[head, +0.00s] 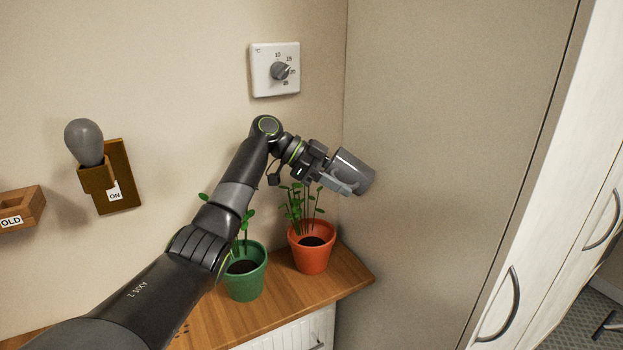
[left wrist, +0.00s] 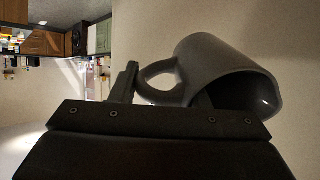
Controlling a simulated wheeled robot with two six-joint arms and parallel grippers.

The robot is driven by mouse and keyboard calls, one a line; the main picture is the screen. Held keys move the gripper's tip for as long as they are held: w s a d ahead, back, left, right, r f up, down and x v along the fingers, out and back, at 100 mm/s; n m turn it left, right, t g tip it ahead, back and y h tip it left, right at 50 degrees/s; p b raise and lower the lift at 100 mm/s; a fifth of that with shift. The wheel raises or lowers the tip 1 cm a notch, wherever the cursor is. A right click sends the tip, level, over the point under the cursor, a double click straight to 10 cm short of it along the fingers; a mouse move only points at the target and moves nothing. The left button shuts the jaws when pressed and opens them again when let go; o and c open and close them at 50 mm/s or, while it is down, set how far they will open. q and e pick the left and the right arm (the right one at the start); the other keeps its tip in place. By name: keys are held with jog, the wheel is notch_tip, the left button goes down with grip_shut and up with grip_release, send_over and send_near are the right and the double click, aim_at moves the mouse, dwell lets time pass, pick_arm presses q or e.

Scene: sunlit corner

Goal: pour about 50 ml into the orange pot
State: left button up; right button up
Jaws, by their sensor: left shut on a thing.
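The orange pot (head: 312,255) stands on the wooden top near the corner, with dark soil and a leafy plant in it. My left gripper (head: 340,184) is above the pot and a little to its right, shut on a grey mug (head: 355,170). The mug is tilted, and its handle shows in the left wrist view, where the mug (left wrist: 222,72) has its dark opening at the lower right. Its contents are hidden, and no stream of liquid is visible. My right gripper is not in view.
A green pot (head: 246,281) with a plant stands left of the orange pot on the wooden top (head: 283,300). A tall beige panel (head: 430,150) rises close to the right. A thermostat dial (head: 275,70) and a grey bulb on a wooden holder (head: 117,180) are on the wall.

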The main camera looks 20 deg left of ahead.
pick_arm(q)
jog(key=shift+r, duration=0.1)
jog(key=shift+h, duration=0.3)
jog(key=shift+r+b, duration=0.15)
jog(key=shift+b, duration=0.15)
jog(key=shift+a+r+h+b, duration=0.3)
jog(key=shift+h+b, duration=0.6)
dwell(0.6)
